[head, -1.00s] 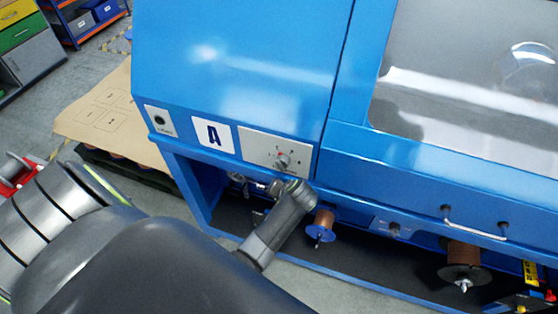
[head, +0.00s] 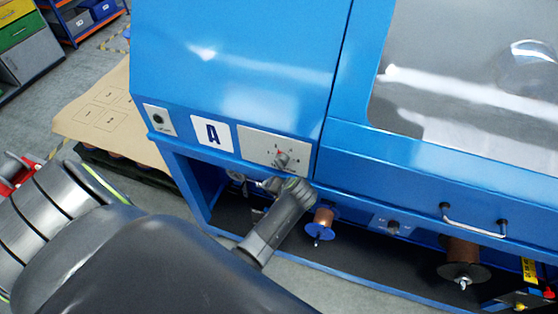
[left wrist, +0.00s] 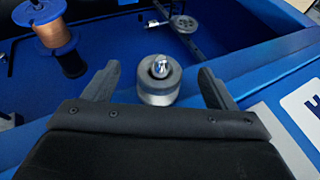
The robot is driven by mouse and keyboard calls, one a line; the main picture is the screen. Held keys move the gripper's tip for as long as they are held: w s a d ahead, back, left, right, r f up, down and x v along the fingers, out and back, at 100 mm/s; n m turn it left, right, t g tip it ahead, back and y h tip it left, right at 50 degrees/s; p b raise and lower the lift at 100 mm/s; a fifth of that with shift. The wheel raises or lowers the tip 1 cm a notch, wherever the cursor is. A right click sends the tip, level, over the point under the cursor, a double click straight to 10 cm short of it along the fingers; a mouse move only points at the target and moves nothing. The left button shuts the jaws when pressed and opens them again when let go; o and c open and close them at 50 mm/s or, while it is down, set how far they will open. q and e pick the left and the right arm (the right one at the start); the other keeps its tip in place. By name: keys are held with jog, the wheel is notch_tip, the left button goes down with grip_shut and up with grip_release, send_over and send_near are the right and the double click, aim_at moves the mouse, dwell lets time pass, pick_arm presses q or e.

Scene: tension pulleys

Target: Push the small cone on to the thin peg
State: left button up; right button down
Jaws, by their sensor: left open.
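In the left wrist view, a round grey piece (left wrist: 159,91), which looks like the small cone, stands between and just ahead of my two fingers. The shiny metal tip of the thin peg (left wrist: 160,66) shows in its central opening. I cannot tell how far the cone sits along the peg. My left gripper (left wrist: 158,84) is open, with a gap visible on each side of the cone. In the head view my left wrist (head: 278,220) reaches under the front panel of the blue machine and hides most of this spot. My right gripper is not in view.
The blue machine (head: 235,90) overhangs the work spot, with a rotary knob (head: 282,159) just above my wrist. A copper spool (head: 322,220) hangs right of it. A grey pulley (left wrist: 184,24) lies beyond the cone. A larger spool (head: 462,256) is farther right.

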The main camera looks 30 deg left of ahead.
pick_arm(q)
jog(key=w+d+r+p, duration=0.1)
jog(key=d+r+p, duration=0.3)
jog(key=r+p, duration=0.3)
jog(key=shift+r+p, duration=0.35)
jog(key=shift+r, duration=0.15)
dwell(0.4)
dwell(0.7)
